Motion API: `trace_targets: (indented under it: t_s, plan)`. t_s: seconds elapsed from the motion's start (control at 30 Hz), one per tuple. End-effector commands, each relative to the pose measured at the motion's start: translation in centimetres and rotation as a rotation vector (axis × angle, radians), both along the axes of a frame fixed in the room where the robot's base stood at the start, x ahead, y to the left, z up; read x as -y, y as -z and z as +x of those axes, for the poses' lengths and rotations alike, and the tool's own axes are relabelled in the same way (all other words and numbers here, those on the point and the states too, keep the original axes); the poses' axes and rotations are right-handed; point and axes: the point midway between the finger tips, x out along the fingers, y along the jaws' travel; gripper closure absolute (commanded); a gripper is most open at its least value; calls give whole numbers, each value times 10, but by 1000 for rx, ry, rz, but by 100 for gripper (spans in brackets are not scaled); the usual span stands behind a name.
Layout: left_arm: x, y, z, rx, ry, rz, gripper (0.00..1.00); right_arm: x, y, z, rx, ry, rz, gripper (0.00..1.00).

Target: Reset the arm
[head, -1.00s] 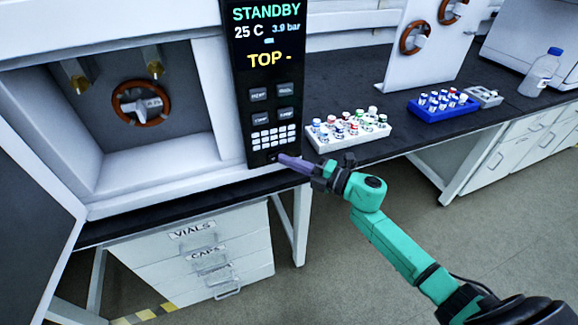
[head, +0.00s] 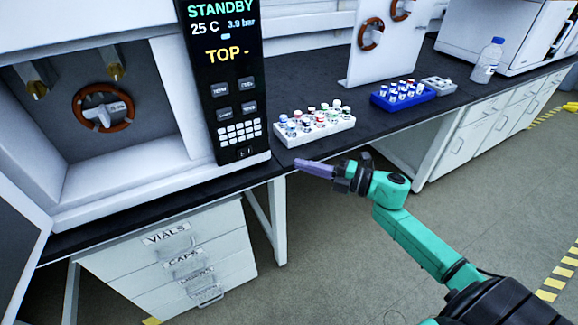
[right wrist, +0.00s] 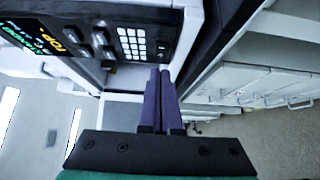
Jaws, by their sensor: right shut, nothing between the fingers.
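My right gripper (head: 300,165) is at the end of the green arm, in front of the bench edge and right of the instrument's lower corner. Its purple fingers are shut with nothing between them. They also show closed together in the right wrist view (right wrist: 158,85), below the instrument's keypad. The control panel (head: 225,80) reads STANDBY, 25 C, 3.9 bar and TOP -. The open oven compartment (head: 60,130) holds a brown ring-shaped column (head: 104,108). My left gripper is not in view.
A white vial rack (head: 315,138) stands on the bench near the gripper. A blue vial rack (head: 400,106), a grey tray and a clear bottle (head: 487,60) stand farther right. Drawers (head: 175,262) stand under the bench. The floor in front is free.

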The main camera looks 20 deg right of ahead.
Motion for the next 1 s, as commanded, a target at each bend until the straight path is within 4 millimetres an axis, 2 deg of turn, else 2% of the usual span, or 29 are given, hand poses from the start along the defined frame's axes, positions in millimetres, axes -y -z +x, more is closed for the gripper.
trace_targets:
  t_s: [0.2,0.5,0.57,0.63,0.67,0.73,0.77,0.8,0.83,0.87,0.9,0.97,1.0]
  plan:
    - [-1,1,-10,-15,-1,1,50,2,-1,-1,1,0,1,100]
    - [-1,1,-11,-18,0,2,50,2,0,0,-3,3,3,100]
    - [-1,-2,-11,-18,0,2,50,8,6,2,-26,32,23,100]
    - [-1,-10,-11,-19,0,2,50,26,24,9,-98,119,87,100]
    - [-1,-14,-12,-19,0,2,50,37,38,12,-145,175,127,100]
    - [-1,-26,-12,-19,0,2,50,66,84,13,-288,338,235,100]
    - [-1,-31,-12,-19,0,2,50,78,109,9,-358,415,283,100]
    - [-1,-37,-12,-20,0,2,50,93,144,0,-455,515,344,100]
    - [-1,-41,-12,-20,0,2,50,101,170,-10,-528,588,384,100]
    - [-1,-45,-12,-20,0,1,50,107,196,-22,-597,655,421,100]
    - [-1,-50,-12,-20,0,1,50,112,229,-40,-690,743,465,100]
    - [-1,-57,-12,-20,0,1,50,114,276,-74,-829,867,520,100]
    - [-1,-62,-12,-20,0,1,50,112,305,-100,-919,945,551,100]
